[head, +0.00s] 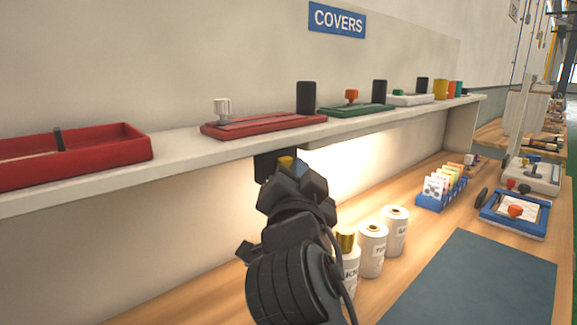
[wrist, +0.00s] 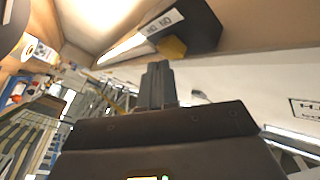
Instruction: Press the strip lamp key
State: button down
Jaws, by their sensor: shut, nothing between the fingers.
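A black switch box (head: 266,165) is fixed under the shelf, with a yellow key (head: 286,161) on it. In the wrist view the box (wrist: 192,22) carries a white label, and the yellow key (wrist: 172,47) sticks out from its lower side. A bright white lamp strip (wrist: 125,47) extends from the box, and the wall below the shelf glows. My gripper (wrist: 155,66) is shut and empty, its fingertips just short of the yellow key in the wrist view. I cannot tell whether they touch it. In the head view my wrist hides most of the fingers.
The shelf (head: 180,142) runs above my gripper and bears red and green trays (head: 355,110). White canisters (head: 372,250) stand on the bench to the right of my arm. A blue card holder (head: 440,192) and a dark mat (head: 480,280) lie farther right.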

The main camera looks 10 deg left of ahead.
dwell(0.4)
jog(key=shift+w+a+b, duration=0.3)
jog(key=shift+a+b, duration=0.05)
jog(key=shift+b, duration=0.2)
jog(key=shift+w+a, duration=0.1)
jog(key=shift+a, duration=0.1)
dwell(0.3)
jog(key=shift+d, duration=0.1)
jog(key=shift+s+d, duration=0.4)
jog(key=shift+f, duration=0.15)
